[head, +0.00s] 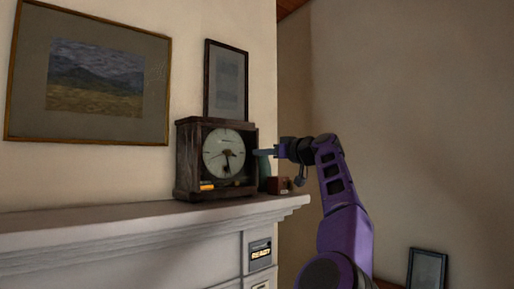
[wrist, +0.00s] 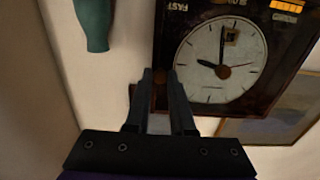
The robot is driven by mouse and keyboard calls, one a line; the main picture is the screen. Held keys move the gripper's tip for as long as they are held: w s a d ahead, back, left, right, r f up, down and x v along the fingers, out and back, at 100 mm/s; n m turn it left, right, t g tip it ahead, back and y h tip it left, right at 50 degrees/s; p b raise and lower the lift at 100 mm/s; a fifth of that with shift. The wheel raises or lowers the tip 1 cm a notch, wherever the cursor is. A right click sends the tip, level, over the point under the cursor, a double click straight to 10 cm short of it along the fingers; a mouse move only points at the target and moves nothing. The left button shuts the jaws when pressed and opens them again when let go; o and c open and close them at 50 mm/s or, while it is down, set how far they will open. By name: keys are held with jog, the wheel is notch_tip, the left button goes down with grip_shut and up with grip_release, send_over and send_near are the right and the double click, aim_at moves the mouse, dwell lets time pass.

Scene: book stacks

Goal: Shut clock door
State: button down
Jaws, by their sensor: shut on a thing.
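The clock (head: 223,152) is a dark wooden box with a round pale dial, standing on the mantel. Its front also shows upside down in the wrist view (wrist: 222,58). My gripper (head: 260,153) reaches in from the right to the clock's right front edge. In the wrist view my gripper's fingers (wrist: 160,76) are shut on the dark edge of the clock door (wrist: 160,50), beside the dial. How far the door stands from the case is hard to tell.
The white mantel (head: 120,218) runs along the wall. A teal vase (wrist: 93,22) and a small brown box (head: 277,185) stand right of the clock. A landscape picture (head: 95,75) and a smaller frame (head: 226,80) hang behind.

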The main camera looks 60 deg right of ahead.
jog(key=shift+r, duration=0.1)
dwell(0.3)
jog(key=c, duration=0.8)
grip_release()
jog(key=shift+w+d, duration=0.1)
jog(key=shift+w, duration=0.05)
jog(key=b+v, duration=0.6)
jog(key=v, duration=1.1)
jog(key=shift+s, duration=0.3)
